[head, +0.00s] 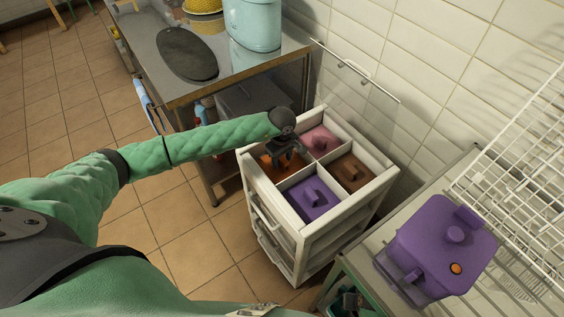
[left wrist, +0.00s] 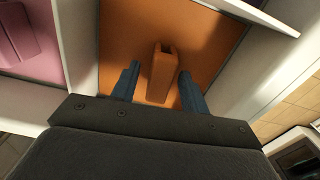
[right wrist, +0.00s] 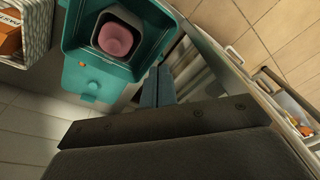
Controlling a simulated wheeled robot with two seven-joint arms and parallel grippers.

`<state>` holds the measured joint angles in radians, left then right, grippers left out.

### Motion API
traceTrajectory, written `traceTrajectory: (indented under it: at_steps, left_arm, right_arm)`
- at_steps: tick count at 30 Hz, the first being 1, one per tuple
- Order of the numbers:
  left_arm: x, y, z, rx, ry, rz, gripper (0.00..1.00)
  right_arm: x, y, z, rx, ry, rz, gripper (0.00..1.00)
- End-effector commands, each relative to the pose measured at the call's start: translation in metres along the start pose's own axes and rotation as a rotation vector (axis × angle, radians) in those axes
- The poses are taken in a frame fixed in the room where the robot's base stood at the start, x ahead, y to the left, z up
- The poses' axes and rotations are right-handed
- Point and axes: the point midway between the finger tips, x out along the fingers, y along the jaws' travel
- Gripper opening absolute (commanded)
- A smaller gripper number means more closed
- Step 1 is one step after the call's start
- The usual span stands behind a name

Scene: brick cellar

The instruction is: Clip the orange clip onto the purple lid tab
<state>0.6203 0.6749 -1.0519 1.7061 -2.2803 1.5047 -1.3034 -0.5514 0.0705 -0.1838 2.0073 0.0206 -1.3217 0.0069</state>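The orange clip (left wrist: 162,75) stands up from the orange floor of a drawer compartment in the left wrist view. My left gripper (left wrist: 157,88) is open, with one finger on each side of the clip and a gap visible at both. In the head view the left gripper (head: 285,158) reaches down into the orange compartment and largely hides the clip. The purple container (head: 437,245) with its knobbed lid sits on the right-hand counter; purple tabs (head: 468,217) stick out at its edges. My right gripper (right wrist: 158,86) has its fingers together, with nothing seen between them.
The white drawer unit (head: 300,235) has compartments with a pink piece (head: 320,139), a brown piece (head: 352,172) and a purple piece (head: 313,196). A white wire rack (head: 515,170) stands beside the purple container. A teal container (right wrist: 80,85) shows in the right wrist view.

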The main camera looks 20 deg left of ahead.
Motion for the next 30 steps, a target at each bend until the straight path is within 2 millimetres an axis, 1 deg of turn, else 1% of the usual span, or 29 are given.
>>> traceTrajectory:
  at_steps: [1, 5, 6, 15, 17, 20, 23, 24, 26, 30]
  left_arm:
    - [0.0, 0.0, 0.0, 0.0, 0.0, 0.0, 0.34]
    - [0.0, 0.0, 0.0, 0.0, 0.0, 0.0, 0.09]
    - [0.0, 0.0, 0.0, 0.0, 0.0, 0.0, 0.01]
    - [-0.002, 0.0, 0.0, 0.0, 0.0, 0.0, 0.01]
    - [-0.006, 0.0, 0.0, 0.001, 0.0, 0.001, 0.01]
    - [-0.019, 0.001, -0.001, 0.001, 0.002, 0.002, 0.01]
    - [-0.037, 0.001, -0.002, 0.0, 0.003, 0.002, 0.01]
    - [-0.046, 0.001, -0.001, 0.001, 0.003, 0.003, 0.01]
    - [-0.052, -0.003, 0.013, 0.005, 0.0, 0.002, 0.01]
    - [-0.07, -0.011, 0.043, 0.004, 0.0, 0.001, 0.01]
  right_arm:
    - [0.0, 0.0, 0.0, 0.0, 0.0, 0.0, 0.0]
    - [0.0, 0.0, 0.0, 0.0, 0.0, 0.0, 0.0]
    - [0.0, 0.0, 0.0, 0.0, 0.001, -0.001, 0.0]
    - [0.0, -0.001, 0.0, 0.0, 0.002, -0.001, 0.0]
    - [0.0, -0.001, 0.0, 0.0, 0.005, -0.001, 0.0]
    - [0.002, -0.001, 0.0, 0.001, 0.01, -0.001, 0.0]
    - [0.025, 0.003, 0.008, 0.0, -0.005, 0.003, 0.0]
    - [0.03, 0.004, 0.01, 0.0, -0.005, 0.005, 0.0]
    - [0.041, 0.005, 0.014, 0.0, -0.007, 0.007, 0.0]
    - [0.066, 0.009, 0.024, 0.0, -0.009, 0.011, 0.0]
